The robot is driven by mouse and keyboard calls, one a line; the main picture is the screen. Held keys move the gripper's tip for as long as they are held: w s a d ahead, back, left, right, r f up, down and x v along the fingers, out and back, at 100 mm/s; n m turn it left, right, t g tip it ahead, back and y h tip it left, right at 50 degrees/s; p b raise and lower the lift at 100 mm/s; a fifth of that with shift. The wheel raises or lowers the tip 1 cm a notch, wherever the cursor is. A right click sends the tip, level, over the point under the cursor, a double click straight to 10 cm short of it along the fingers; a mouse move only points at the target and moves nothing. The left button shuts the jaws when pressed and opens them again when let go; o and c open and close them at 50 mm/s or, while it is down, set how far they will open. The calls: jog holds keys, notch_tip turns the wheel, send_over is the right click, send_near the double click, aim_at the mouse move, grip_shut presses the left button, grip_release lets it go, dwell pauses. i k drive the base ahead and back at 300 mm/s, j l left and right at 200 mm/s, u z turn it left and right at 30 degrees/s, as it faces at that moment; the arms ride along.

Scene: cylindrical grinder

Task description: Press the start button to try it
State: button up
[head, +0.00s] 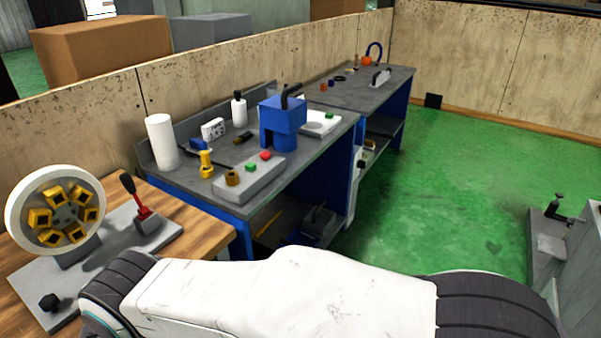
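A grey control box (249,181) lies near the front edge of the grey-topped workbench. On its top are a green button (251,167), a red button (265,155) behind it to the right, and a brownish-yellow knob (232,178) at the near left end. No label is readable, so I cannot confirm which one is the start button. A blue machine (283,122) with a dark handle stands just behind the box. My white arm crosses the bottom of the view. My gripper is not in view, and nothing of mine visibly touches the box.
A wooden table (205,231) at left holds a round disc (56,209) with yellow blocks and a red-based lever (143,212). A white cylinder (161,142) and a yellow item (206,164) stand on the bench. Green floor (450,190) is open at right; a grey machine stands at far right.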

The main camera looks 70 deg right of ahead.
aim_at(250, 167)
jog(key=l+z, duration=0.15)
jog(key=z, duration=1.7)
